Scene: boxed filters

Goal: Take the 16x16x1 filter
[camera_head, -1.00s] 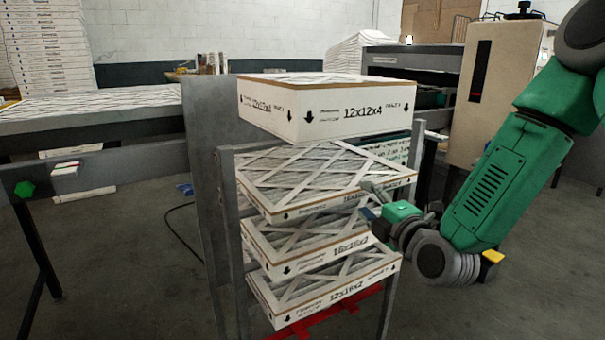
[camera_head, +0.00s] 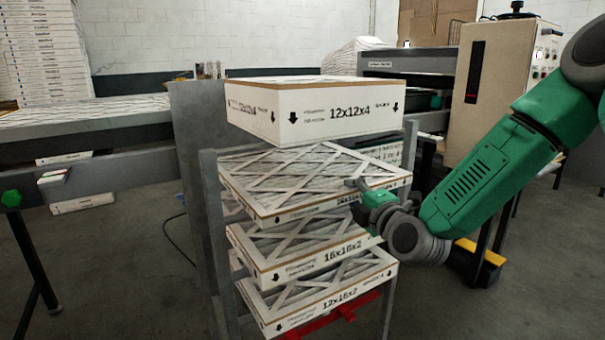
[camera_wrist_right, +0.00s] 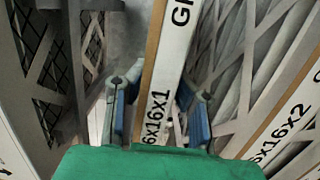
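The 16x16x1 filter (camera_head: 300,180) is a thin, wide white filter with a lattice face. It lies second from the top in the stack, under the 12x12x4 box. In the right wrist view its labelled edge (camera_wrist_right: 167,65) runs between the blue-padded fingers of my right gripper (camera_wrist_right: 155,108). The fingers are apart, one on each side of the edge, with a gap visible on the left side. In the head view my right gripper (camera_head: 358,192) is at the filter's front right edge and hides part of its label. My left gripper is not in view.
The 12x12x4 box (camera_head: 335,112) sits above the filter. The 16x16x2 (camera_head: 310,262) and 12x16x2 (camera_head: 320,308) filters are below it. Grey rack posts (camera_head: 212,230) flank the stack. A grey table (camera_head: 85,125) is at left and a beige machine (camera_head: 500,80) at right.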

